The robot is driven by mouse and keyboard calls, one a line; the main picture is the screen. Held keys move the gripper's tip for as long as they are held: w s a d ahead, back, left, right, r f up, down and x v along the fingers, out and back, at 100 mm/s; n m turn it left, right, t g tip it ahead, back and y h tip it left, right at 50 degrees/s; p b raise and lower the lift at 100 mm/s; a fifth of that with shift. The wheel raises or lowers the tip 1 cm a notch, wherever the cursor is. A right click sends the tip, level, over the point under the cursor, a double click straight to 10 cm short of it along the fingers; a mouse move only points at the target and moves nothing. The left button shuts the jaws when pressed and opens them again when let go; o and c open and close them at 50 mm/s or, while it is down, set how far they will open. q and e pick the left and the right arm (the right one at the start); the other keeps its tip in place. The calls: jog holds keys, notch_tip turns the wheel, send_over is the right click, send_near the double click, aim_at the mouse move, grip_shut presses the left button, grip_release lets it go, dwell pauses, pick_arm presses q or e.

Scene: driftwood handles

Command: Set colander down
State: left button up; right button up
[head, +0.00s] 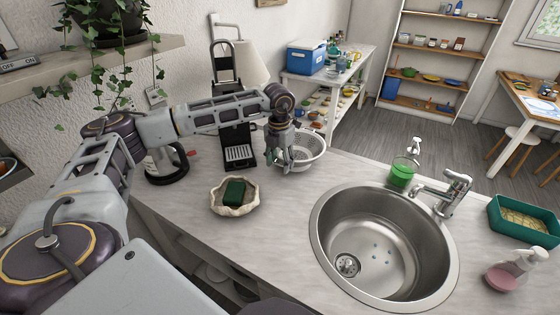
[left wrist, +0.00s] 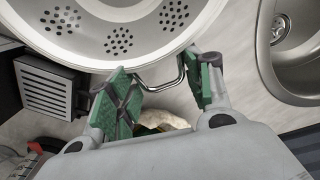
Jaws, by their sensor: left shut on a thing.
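The colander (head: 312,154) is a pale metal bowl with holes, at the far end of the counter near the coffee machine. It appears upright; I cannot tell whether its base touches the counter. In the left wrist view the colander's perforated bowl (left wrist: 88,30) fills the top, with a wire handle (left wrist: 163,86) sticking out toward my fingers. My left gripper (head: 278,162) is at the colander's near side, shut on its handle. Its green-padded fingers (left wrist: 165,92) show on both sides of the wire. My right gripper is not in view.
A scalloped dish (head: 235,208) holds a green sponge (head: 234,192). A black coffee machine (head: 238,140) stands left of the colander. Counter between dish and sink is clear.

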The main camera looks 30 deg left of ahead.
pick_arm(q)
jog(key=shift+f, duration=0.1)
jog(key=o, duration=1.5)
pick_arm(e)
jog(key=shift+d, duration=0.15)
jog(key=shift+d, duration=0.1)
pick_arm(q)
jog(key=shift+s+r+b, duration=0.2)
jog(key=shift+r+b, duration=0.65)
jog(key=shift+r, duration=5.15)
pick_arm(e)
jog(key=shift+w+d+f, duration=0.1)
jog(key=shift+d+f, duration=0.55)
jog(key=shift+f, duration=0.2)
